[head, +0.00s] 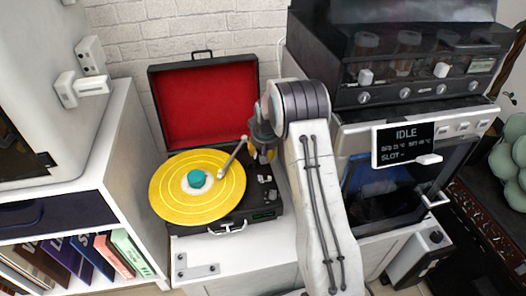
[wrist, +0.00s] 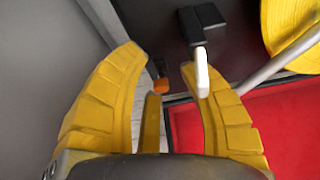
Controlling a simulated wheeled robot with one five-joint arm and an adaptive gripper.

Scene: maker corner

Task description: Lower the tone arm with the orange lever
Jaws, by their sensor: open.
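The record player (head: 262,205) stands open, with a yellow record (head: 168,205) on it. The silver tone arm (head: 234,156) reaches from the back right to over the record's edge; I cannot tell if its tip touches. It also shows in the wrist view (wrist: 272,69). My gripper (head: 262,156) is over the player's right rear part, hiding some of it. In the wrist view my yellow gripper fingers (wrist: 168,76) are open. The small orange lever (wrist: 161,86) shows between them, apart from both fingers as far as I can see. It is hidden in the head view.
The red-lined lid (head: 205,105) stands up behind the record. In the wrist view a black part (wrist: 201,22) with a white stick (wrist: 202,72) is close to the right finger. An oven-like machine (head: 405,185) is at right; a white shelf (head: 110,150) is at left.

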